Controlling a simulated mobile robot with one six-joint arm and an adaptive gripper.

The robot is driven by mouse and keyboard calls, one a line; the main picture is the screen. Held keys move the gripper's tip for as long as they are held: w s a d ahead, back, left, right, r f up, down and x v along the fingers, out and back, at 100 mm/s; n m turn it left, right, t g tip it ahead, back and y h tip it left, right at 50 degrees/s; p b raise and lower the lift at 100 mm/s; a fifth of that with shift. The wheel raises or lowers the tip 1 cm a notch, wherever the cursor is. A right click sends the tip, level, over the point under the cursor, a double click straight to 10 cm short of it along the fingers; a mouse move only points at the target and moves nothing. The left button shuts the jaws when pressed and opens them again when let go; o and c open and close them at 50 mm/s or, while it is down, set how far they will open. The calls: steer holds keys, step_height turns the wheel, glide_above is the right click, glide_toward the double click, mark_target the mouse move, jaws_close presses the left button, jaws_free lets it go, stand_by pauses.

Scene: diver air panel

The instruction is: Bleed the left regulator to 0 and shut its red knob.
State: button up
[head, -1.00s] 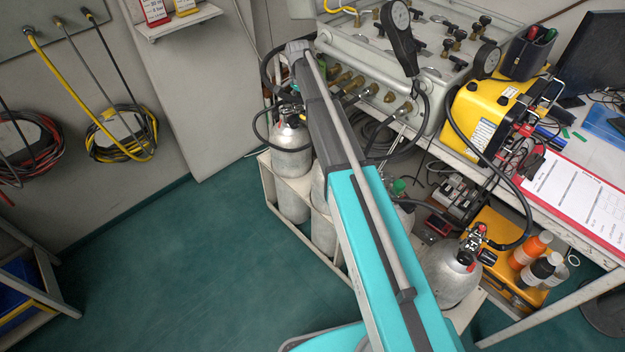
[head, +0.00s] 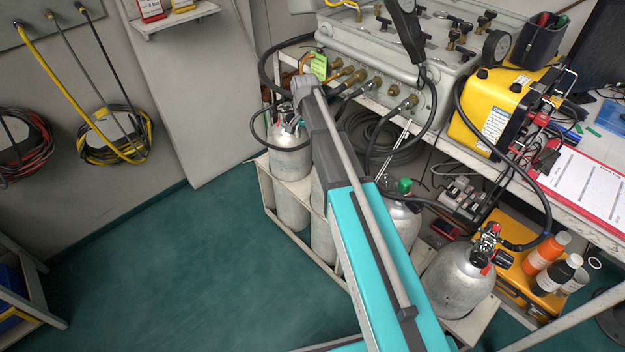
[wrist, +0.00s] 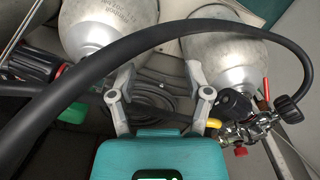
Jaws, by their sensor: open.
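The left regulator (head: 289,122) sits on top of the leftmost silver cylinder (head: 291,160) in the head view, with small red parts; its gauge is not readable. In the wrist view a regulator (wrist: 243,128) on a silver cylinder (wrist: 228,62) is at the right, with a black knob (wrist: 288,109), a red knob (wrist: 240,151) and a red lever (wrist: 266,89). I cannot tell for certain that it is the left one. My gripper (wrist: 159,82) is open and empty in the wrist view, apart from that regulator. In the head view my arm hides it.
A thick black hose (wrist: 150,42) crosses in front of my fingers. The grey air panel (head: 440,55) stands on the bench. Another regulator (head: 487,240) is on the right cylinder (head: 458,280). A green cap (head: 404,186) shows mid-rack. The teal floor (head: 170,280) is clear.

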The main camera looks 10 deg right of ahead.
steer(key=s+f+n+b, duration=0.3)
steer(key=s+f+b, duration=0.4)
steer(key=s, duration=0.3)
steer(key=shift+f+b, duration=0.3)
steer(key=shift+f, duration=0.3)
steer(key=s+n, duration=0.5)
steer(key=s, duration=1.1)
steer(key=shift+a, duration=0.15)
